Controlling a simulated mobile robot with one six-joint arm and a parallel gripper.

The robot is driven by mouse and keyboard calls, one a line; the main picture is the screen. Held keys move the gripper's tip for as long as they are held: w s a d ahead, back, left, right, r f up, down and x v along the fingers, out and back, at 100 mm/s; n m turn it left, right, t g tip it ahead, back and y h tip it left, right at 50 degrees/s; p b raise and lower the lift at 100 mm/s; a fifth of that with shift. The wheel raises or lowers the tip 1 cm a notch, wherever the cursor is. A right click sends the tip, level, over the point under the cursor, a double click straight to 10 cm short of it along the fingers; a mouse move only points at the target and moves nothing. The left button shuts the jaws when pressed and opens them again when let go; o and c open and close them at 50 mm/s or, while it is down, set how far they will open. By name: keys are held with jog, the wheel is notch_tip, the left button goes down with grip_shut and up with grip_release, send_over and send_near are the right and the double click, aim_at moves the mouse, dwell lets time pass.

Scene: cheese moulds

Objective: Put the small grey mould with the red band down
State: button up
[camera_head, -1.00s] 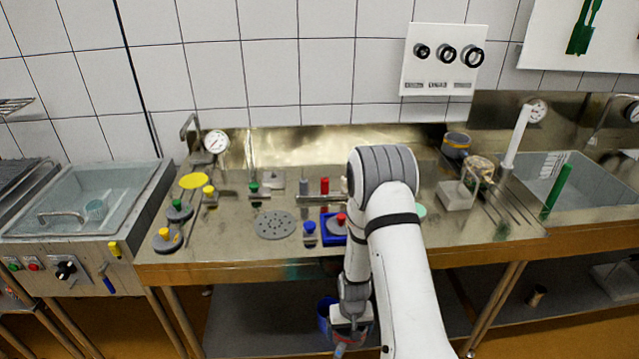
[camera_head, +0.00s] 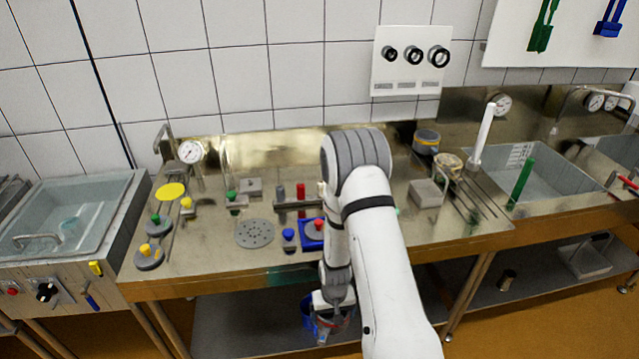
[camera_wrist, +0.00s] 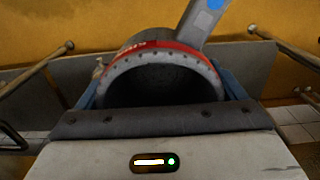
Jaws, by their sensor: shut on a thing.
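The small grey mould with the red band (camera_wrist: 160,84) is held in my gripper (camera_wrist: 160,90). In the wrist view its dark open mouth faces the camera, with a dotted grey rim and the red band behind it. Blue fingers press on its left and right sides. In the head view my gripper (camera_head: 328,322) hangs low in front of the steel bench's front edge, below its top. The mould there is too small and covered to make out clearly.
The steel bench (camera_head: 440,240) carries small weights, a perforated disc (camera_head: 255,233), a blue tray (camera_head: 312,243) and a metal block (camera_head: 426,193). A lower shelf (camera_head: 230,325) lies beneath. In the wrist view a grey bar with a blue spot (camera_wrist: 208,14) overlaps the mould's top rim.

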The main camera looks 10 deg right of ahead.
notch_tip(320, 180, up, 4)
jog(key=p, duration=0.3)
jog(key=shift+r, duration=0.25)
jog(key=w+r+n, duration=0.2)
jog(key=w+r, duration=0.3)
jog(key=r, duration=0.5)
jog(key=w+r+n, duration=0.2)
jog(key=w+r, duration=0.3)
jog(key=r, duration=0.5)
jog(key=w+r+n, duration=0.2)
jog(key=w+r, duration=0.4)
jog(key=r, duration=0.4)
jog(key=shift+r, duration=0.4)
jog(key=shift+w+a, duration=0.1)
jog(key=shift+w, duration=0.05)
